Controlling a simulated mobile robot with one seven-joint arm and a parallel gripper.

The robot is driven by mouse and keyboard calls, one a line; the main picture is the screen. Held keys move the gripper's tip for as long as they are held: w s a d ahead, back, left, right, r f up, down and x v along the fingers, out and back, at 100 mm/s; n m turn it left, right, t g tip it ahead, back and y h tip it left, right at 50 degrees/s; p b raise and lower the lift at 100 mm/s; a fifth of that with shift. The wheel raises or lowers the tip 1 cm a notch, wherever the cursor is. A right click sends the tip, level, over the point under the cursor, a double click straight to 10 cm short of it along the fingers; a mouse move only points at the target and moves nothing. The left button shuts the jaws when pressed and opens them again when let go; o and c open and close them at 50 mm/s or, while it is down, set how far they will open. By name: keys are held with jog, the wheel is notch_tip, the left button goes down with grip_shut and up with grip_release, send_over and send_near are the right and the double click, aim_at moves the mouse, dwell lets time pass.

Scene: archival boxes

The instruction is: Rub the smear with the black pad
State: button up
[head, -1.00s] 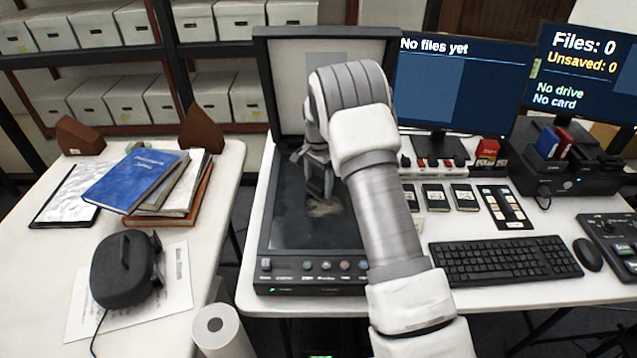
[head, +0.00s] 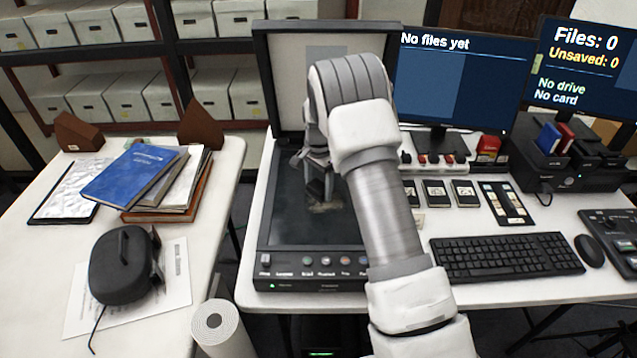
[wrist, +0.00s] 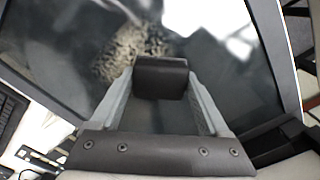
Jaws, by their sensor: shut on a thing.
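The smear (head: 322,207) is a pale brownish patch on the dark glass of the open flatbed scanner (head: 290,225). In the wrist view the smear (wrist: 128,52) is a mottled patch on the glass, just beyond and to the left of the pad. My gripper (head: 316,192) points down over the glass and is shut on the black pad (wrist: 162,76). The pad sits between the two grey fingers and overlaps part of the smear in the wrist view. I cannot tell whether the pad touches the glass. My arm hides the scanner's right side.
The scanner's raised lid (head: 285,80) stands behind my gripper. Monitors, a keyboard (head: 507,258) and small cards (head: 435,193) lie to the right. The left table holds books (head: 130,178) and a black device (head: 124,265). A white roll (head: 220,325) stands in front.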

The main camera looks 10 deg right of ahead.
aim_at(333, 213)
jog(key=shift+s+a+r, duration=0.1)
jog(key=shift+s+a, duration=0.05)
jog(key=shift+s, duration=0.5)
jog(key=shift+s+a, duration=0.1)
jog(key=shift+s, duration=0.5)
jog(key=shift+s+a, duration=0.2)
jog(key=shift+s, duration=0.8)
jog(key=shift+s+a, duration=0.2)
jog(key=shift+s, duration=0.75)
jog(key=shift+s+d, duration=0.15)
jog(key=shift+d, duration=0.85)
jog(key=shift+w+d, duration=0.25)
jog(key=shift+w, duration=1)
jog(key=shift+w+d, duration=0.25)
jog(key=shift+w, duration=1)
jog(key=shift+w+d, duration=0.25)
jog(key=shift+w, duration=1)
jog(key=shift+s+d, duration=0.2)
jog(key=shift+d, duration=0.75)
jog(key=shift+s+a+f+b, duration=0.1)
jog(key=shift+s+a, duration=0.15)
jog(key=shift+s, duration=1.05)
jog(key=shift+s+a+f+b, duration=0.15)
jog(key=shift+s+a, duration=0.15)
jog(key=shift+s, duration=0.95)
jog(key=shift+s+a+f+b, duration=0.1)
jog(key=shift+s+a, duration=0.15)
jog(key=shift+s, duration=1.05)
